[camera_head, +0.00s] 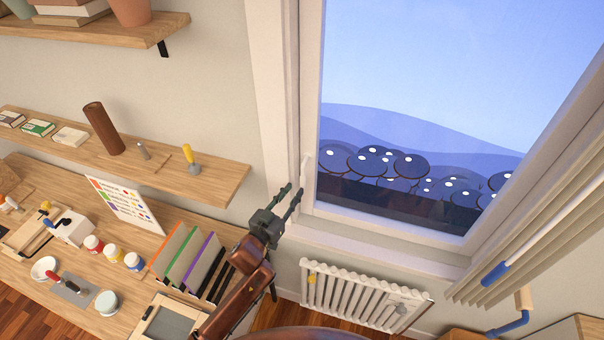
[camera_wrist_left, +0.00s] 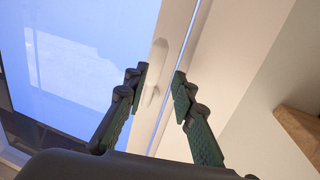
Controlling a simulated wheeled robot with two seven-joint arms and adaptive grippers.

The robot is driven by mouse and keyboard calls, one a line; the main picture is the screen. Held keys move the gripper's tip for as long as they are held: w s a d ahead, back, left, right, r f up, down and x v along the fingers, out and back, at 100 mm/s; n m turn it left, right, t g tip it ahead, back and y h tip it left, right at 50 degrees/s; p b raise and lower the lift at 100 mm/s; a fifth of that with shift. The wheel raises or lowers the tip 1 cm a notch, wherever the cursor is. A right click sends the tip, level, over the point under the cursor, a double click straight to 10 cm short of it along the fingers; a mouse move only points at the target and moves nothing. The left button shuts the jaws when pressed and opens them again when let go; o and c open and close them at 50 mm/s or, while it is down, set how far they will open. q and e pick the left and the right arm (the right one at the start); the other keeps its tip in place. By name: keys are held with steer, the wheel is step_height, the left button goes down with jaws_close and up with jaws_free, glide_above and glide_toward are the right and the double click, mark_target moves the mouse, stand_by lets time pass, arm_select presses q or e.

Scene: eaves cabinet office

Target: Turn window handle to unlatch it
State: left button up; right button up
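The white window handle (camera_head: 305,172) sits upright on the left side of the white window frame (camera_head: 308,60). My left gripper (camera_head: 294,190) is in front of the frame, just below and left of the handle in the head view. Its two dark fingers are apart with nothing held. In the left wrist view the handle (camera_wrist_left: 156,66) shows beyond and between the open fingertips (camera_wrist_left: 160,75). I cannot tell how far the fingers are from it. The window looks closed. My right gripper is in neither view.
A white radiator (camera_head: 360,296) stands below the window. A desk with coloured folders (camera_head: 187,257) and jars is at the lower left, under a wall shelf (camera_head: 215,178) with a brown cylinder. A blind (camera_head: 545,250) hangs at the right.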

mark_target(301, 183)
arm_select(q)
steer(key=shift+w+d+r, duration=0.25)
steer(key=shift+d, duration=0.15)
steer(key=x, duration=0.1)
steer(key=p+x, duration=0.1)
steer(key=x, duration=0.1)
steer(key=shift+w+d+r, duration=0.1)
steer(key=shift+w+d, duration=0.05)
steer(key=shift+d, duration=0.25)
steer(key=shift+w+d+f, duration=0.15)
steer(key=shift+w, duration=0.35)
steer(key=shift+w+d+f, duration=0.1)
steer(key=shift+w+f, duration=0.05)
steer(key=shift+w, duration=0.4)
steer(key=shift+s+r, duration=0.2)
steer(key=shift+s, duration=0.1)
steer(key=shift+w+f, duration=0.1)
steer(key=shift+w, duration=0.15)
steer(key=shift+c, duration=0.8)
jaws_close()
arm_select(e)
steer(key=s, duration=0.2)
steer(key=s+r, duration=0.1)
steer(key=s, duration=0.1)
